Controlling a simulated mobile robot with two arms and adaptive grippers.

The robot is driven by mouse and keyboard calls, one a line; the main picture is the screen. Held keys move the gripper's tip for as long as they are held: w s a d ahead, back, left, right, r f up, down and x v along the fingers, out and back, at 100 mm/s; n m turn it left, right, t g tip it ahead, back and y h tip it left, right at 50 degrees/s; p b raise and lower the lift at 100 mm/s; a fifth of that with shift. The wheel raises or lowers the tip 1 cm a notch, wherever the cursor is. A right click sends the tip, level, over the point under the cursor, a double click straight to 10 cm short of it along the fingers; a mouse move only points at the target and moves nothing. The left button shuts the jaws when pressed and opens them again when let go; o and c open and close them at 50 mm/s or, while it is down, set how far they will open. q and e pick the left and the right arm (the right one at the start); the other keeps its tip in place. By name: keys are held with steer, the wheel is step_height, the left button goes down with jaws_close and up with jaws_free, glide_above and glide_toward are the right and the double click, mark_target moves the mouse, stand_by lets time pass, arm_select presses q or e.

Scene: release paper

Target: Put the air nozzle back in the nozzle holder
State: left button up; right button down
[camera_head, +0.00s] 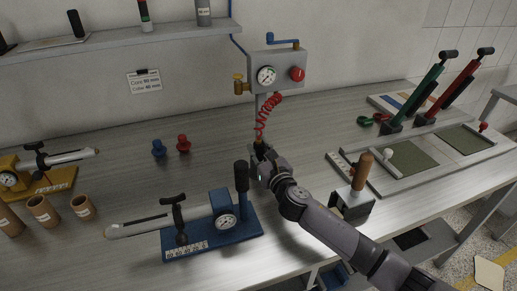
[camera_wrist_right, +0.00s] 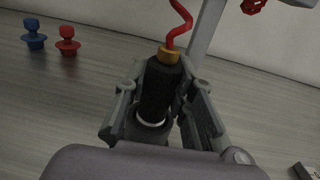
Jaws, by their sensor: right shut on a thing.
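The air nozzle (camera_wrist_right: 162,88) is a black cylinder with a brass collar on top, joined to a red coiled hose. My right gripper (camera_wrist_right: 165,105) is shut around its black body, one finger on each side; a pale ring shows lower on the nozzle. In the head view my right gripper (camera_head: 263,163) is below the red coiled hose (camera_head: 263,120), in front of the gauge post, and hides most of the nozzle. I cannot clearly pick out the nozzle holder in either view. My left gripper is not in view.
A grey gauge box (camera_head: 278,70) with a red knob stands behind the gripper. A blue gauge fixture (camera_head: 212,228) lies in front-left. Blue and red knobs (camera_head: 183,144) sit left. Bench between is clear.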

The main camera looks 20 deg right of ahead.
steer(key=c, duration=1.3)
jaws_free()
steer(key=shift+s, duration=0.25)
steer(key=s, duration=0.7)
steer(key=s+d, duration=0.1)
steer(key=s, duration=0.3)
steer(key=shift+s+d, duration=0.1)
steer(key=shift+s, duration=0.15)
